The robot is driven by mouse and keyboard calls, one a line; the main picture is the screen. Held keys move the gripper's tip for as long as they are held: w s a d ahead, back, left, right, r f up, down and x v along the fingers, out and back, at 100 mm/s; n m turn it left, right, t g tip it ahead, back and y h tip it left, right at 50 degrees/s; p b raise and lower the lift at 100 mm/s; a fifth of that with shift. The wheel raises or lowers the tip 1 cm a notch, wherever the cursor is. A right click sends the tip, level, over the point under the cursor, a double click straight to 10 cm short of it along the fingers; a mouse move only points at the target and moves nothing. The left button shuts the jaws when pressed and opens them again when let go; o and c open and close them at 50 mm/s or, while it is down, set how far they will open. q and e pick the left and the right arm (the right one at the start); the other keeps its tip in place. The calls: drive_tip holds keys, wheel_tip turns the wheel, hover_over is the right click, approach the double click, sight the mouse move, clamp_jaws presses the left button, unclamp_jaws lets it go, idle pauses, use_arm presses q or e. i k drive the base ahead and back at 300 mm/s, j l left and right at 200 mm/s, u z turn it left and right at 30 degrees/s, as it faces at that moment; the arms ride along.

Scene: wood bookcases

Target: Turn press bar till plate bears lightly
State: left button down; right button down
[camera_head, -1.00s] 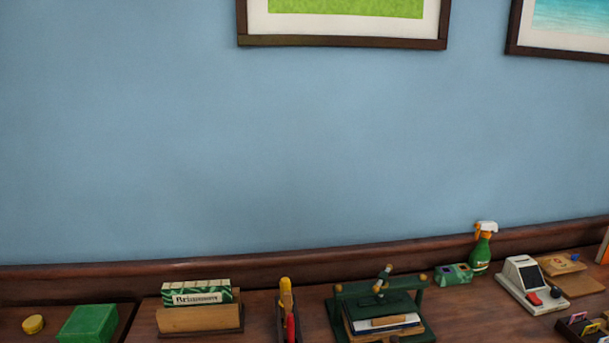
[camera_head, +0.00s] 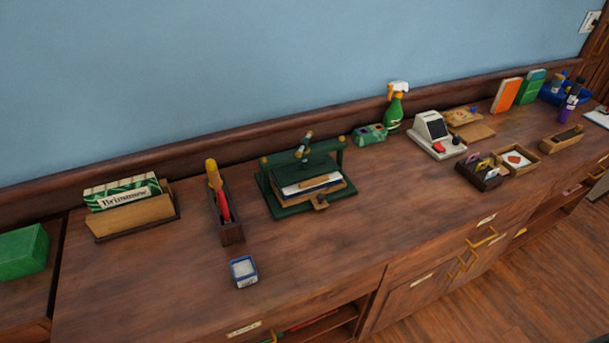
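A green book press (camera_head: 285,208) stands on the wooden counter near the middle of the head view. Its press bar (camera_head: 304,146), a short handle with light-coloured ends, sits tilted on top of the screw. The green plate (camera_head: 297,176) is over a small stack of books or boards (camera_head: 315,188) in the press. I cannot tell from here whether the plate touches the stack. Neither of my grippers is in view.
Left of the press stand a narrow wooden holder with tools (camera_head: 224,207) and a card holder (camera_head: 134,209). A small blue box (camera_head: 243,271) lies in front. A green spray bottle (camera_head: 394,109) and a white device (camera_head: 435,136) stand right. The counter's front middle is clear.

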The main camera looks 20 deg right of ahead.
sight(303, 143)
drive_tip(key=l+u, duration=0.2)
drive_tip(key=l, duration=0.5)
drive_tip(key=l+u, duration=0.2)
drive_tip(key=l, duration=0.45)
drive_tip(key=l+u, duration=0.15)
drive_tip(key=l, duration=0.55)
drive_tip(key=k+l+u, duration=0.2)
drive_tip(key=l, duration=0.45)
drive_tip(key=i+j+u, duration=0.1)
drive_tip(key=j, duration=0.1)
